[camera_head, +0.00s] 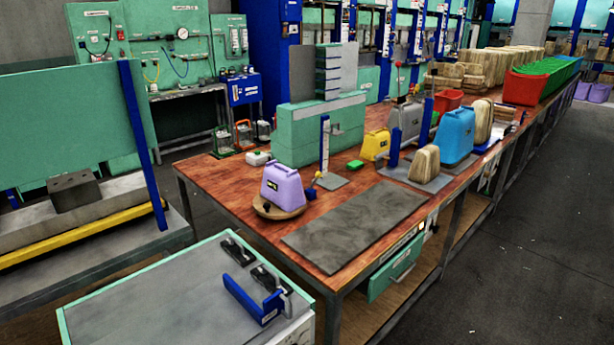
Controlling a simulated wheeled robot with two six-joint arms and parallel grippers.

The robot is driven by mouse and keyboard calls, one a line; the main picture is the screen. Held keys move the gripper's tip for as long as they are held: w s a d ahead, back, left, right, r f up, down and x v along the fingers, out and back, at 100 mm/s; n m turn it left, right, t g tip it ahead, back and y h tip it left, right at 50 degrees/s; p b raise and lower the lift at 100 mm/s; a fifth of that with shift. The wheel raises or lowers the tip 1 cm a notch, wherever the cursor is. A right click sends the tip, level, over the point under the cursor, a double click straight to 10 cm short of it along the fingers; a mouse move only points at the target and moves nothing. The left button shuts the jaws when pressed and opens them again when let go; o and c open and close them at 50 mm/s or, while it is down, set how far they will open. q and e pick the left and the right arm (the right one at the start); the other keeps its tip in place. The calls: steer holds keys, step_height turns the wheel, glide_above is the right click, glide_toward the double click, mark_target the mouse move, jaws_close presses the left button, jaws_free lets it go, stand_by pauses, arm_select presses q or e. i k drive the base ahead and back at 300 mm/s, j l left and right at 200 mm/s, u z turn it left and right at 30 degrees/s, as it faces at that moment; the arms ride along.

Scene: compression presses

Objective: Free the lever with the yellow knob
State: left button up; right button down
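A small yellow knob (318,175) shows on the wooden workbench (225,185), just right of a purple weight-like block (284,187). A small blue piece (311,193) sits just below the knob. The lever itself is too small to make out, and I cannot tell what holds it. A blue upright post with a white strip (325,145) stands close behind the knob on a grey plate. The purple block rests on a round wooden board (279,211), close to the knob's left. Neither of my grippers is in view.
A flat grey slab (355,225) lies on the bench's front. A green press block (300,140) stands behind. Yellow (376,145) and blue (454,137) blocks stand to the right. A mint-edged table (130,300) with a blue bracket (252,300) is in front. The right floor is clear.

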mark_target(319, 175)
steer(key=i+l+u, duration=0.1)
steer(key=u, duration=0.25)
steer(key=l+u, duration=0.25)
steer(key=u, duration=0.15)
steer(key=i+l+u, duration=0.1)
steer(key=u, duration=0.25)
steer(key=l+u, duration=0.45)
steer(key=l, duration=2.05)
steer(key=k, duration=0.05)
